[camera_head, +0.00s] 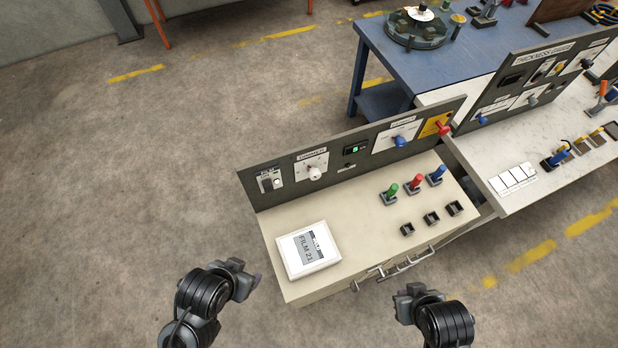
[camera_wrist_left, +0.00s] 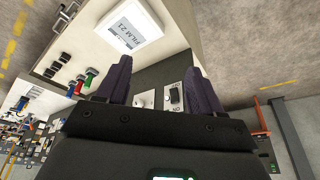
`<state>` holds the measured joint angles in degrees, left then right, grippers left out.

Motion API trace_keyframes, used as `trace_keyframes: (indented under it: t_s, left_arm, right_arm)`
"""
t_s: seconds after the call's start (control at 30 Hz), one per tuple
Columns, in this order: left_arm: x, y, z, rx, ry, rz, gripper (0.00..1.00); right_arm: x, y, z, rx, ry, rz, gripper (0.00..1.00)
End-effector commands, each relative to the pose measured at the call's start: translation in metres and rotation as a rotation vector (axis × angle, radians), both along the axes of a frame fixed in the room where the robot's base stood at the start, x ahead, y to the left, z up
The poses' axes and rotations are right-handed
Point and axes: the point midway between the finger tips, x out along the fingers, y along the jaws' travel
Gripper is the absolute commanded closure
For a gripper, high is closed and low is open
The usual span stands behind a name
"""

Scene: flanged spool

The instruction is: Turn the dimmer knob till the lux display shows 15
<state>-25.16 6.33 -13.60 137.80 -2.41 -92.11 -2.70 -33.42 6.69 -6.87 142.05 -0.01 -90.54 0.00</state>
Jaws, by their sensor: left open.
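A white knob (camera_head: 315,172), seemingly the dimmer, sits on a white dial plate on the dark upright panel; its label is too small to read surely. To its right is a small display (camera_head: 355,149) with a green digit that I cannot read surely. My left gripper (camera_head: 250,280) is open and empty, in front of and left of the bench, well apart from the knob. In the left wrist view the knob (camera_wrist_left: 145,98) shows beyond the open fingers (camera_wrist_left: 160,70), partly hidden by the gripper body. My right gripper (camera_head: 412,292) is before the bench's front edge; its jaws are unclear.
A rocker switch (camera_head: 269,180) is left of the knob; a blue knob (camera_head: 399,141) and a red knob (camera_head: 443,128) are right. A FILM 21 box (camera_head: 308,249) lies on the benchtop. Green, red and blue handles (camera_head: 415,182) stand further right. Drawer handles (camera_head: 405,264) stick out in front.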

Motion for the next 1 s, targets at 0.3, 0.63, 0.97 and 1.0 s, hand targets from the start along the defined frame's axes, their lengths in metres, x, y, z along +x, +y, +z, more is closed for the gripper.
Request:
trace_keyframes:
  t_s: [0.3, 0.63, 0.97, 1.0]
  left_arm:
    - [0.049, -0.086, -0.042, 0.043, -0.085, -0.326, 0.33]
    - [0.099, -0.215, -0.101, 0.397, -0.263, -0.944, 0.33]
    - [0.152, -0.263, -0.169, 1.139, -0.349, -1.386, 0.33]
    - [0.162, -0.262, -0.175, 1.245, -0.341, -1.410, 0.33]
  right_arm:
    - [0.000, -0.002, -0.064, -0.007, -0.001, 0.004, 1.00]
    - [0.001, -0.002, -0.173, -0.007, -0.001, 0.004, 1.00]
    - [0.001, -0.001, -0.280, -0.002, -0.003, 0.002, 1.00]
    - [0.001, -0.001, -0.291, -0.002, -0.003, 0.001, 1.00]
